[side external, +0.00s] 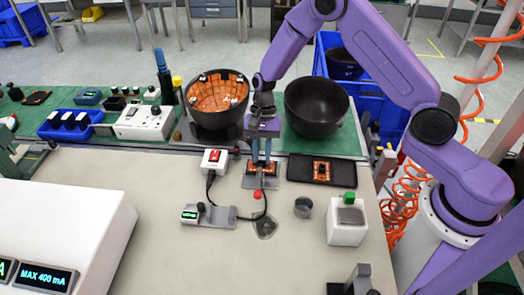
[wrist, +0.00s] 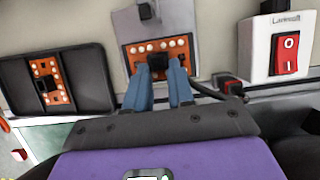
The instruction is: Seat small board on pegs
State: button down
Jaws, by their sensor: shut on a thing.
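My gripper (side external: 262,160) points down, shut on a small orange board (side external: 252,170) with a dark block at its middle. In the wrist view my blue fingers (wrist: 166,92) close around the dark block of the board (wrist: 180,47), which has rows of pale round spots. The board is over a grey metal plate (side external: 262,184), also seen in the wrist view (wrist: 129,22). The pegs are hidden under the board, and I cannot tell whether it sits flat on them.
A black tray (side external: 342,171) with another orange board (side external: 321,172) lies right of the plate. A white switch box (side external: 214,160) stands left, its black cable running close by. Two dark bowls (side external: 316,108) stand behind. A small grey cup (side external: 303,207) is in front at right.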

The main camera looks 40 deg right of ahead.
jog(key=shift+f, duration=0.1)
jog(key=c, duration=0.9)
grip_release()
jog(key=v, duration=1.7)
jog(key=shift+r, duration=0.3)
